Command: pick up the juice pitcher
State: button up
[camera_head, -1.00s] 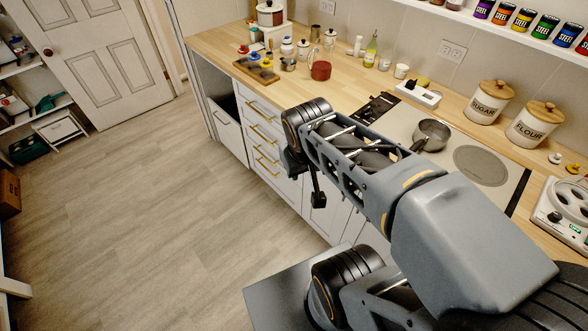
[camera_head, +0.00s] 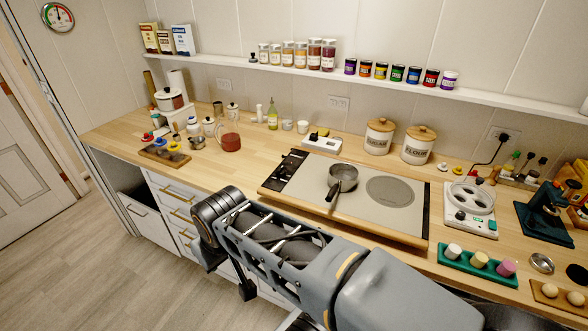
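A small red, glassy vessel with a handle at its left, which looks like the juice pitcher (camera_head: 230,142), stands upright on the wooden counter (camera_head: 225,176), left of the cooktop. My arm reaches in from the lower right, with its bent joint in front of the counter, nearer to me than the pitcher. A small dark part hanging below the arm, perhaps my gripper (camera_head: 247,290), shows in front of the drawers. It is well apart from the pitcher. The arm hides most of it, so its fingers cannot be made out.
A saucepan (camera_head: 342,179) sits on the cooktop (camera_head: 300,183). Sugar (camera_head: 379,136) and flour (camera_head: 418,145) canisters stand at the back. The floor at left (camera_head: 75,265) is clear.

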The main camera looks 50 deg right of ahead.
aim_at(230, 137)
jog(key=z, duration=1.55)
jog(key=k, duration=0.5)
jog(key=u, duration=1.95)
jog(key=i, duration=1.25)
jog(key=u, duration=0.4)
jog(key=i, duration=1.25)
jog(key=z, duration=1.2)
jog(key=i, duration=0.85)
jog(key=z, duration=0.8)
